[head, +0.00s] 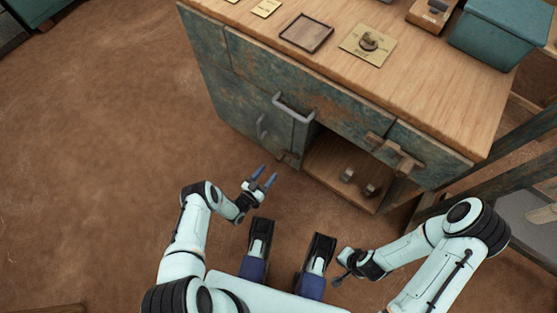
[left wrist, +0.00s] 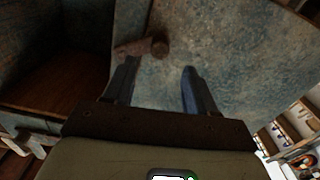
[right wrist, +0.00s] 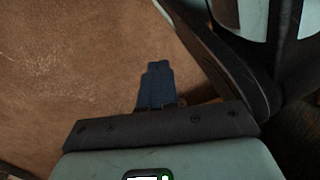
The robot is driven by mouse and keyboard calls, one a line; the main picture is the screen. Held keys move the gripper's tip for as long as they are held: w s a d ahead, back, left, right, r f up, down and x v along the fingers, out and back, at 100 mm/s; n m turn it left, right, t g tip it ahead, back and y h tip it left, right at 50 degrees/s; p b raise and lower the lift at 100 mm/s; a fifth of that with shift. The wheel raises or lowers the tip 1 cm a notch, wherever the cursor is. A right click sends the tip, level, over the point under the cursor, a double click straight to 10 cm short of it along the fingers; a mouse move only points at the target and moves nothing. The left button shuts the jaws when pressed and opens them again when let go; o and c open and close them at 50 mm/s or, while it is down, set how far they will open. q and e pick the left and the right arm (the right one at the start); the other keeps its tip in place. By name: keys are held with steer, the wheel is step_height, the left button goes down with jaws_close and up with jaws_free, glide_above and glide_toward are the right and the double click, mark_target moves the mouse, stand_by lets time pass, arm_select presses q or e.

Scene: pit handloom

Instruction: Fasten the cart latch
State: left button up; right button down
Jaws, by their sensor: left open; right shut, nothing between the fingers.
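The cart (head: 225,85) is a weathered teal cabinet with a wooden top. A small brown bar with a round end (head: 288,158), which looks like the latch, sits low at the edge of the left door beside the open compartment. In the left wrist view the brown bar (left wrist: 140,47) lies across the panel's edge, just beyond the fingertips. My left gripper (head: 266,174) is open and empty, just short of the bar in the head view and apart from it. My right gripper (right wrist: 157,68) is shut and empty, low over the floor, well away from the cart.
The compartment (head: 325,165) holds two small dark objects. A grey handle (head: 293,107) sticks out from the front, and a wooden piece (head: 395,152) projects at the right. A tray (head: 306,33), a brass plate (head: 368,45) and a teal bin (head: 500,32) stand on top. Floor at left is clear.

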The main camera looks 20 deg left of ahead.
mark_target(278, 160)
arm_select(q)
steer(key=b+x, duration=0.2)
steer(key=x, duration=0.4)
steer(key=shift+w+d, duration=0.15)
steer(key=shift+w, duration=0.15)
steer(key=shift+x, duration=0.8)
arm_select(e)
steer(key=shift+g, duration=0.9)
steer(key=shift+s+d+f, duration=0.1)
steer(key=shift+s+f, duration=0.35)
steer(key=shift+s, duration=0.4)
steer(key=shift+s+d+f, duration=0.1)
steer(key=shift+s+f, duration=0.4)
steer(key=shift+s, duration=0.4)
steer(key=shift+s+d+f, duration=0.1)
steer(key=shift+s+f, duration=0.35)
steer(key=shift+s, duration=0.4)
arm_select(q)
steer(key=shift+f, duration=0.1)
steer(key=shift+c, duration=0.4)
jaws_close()
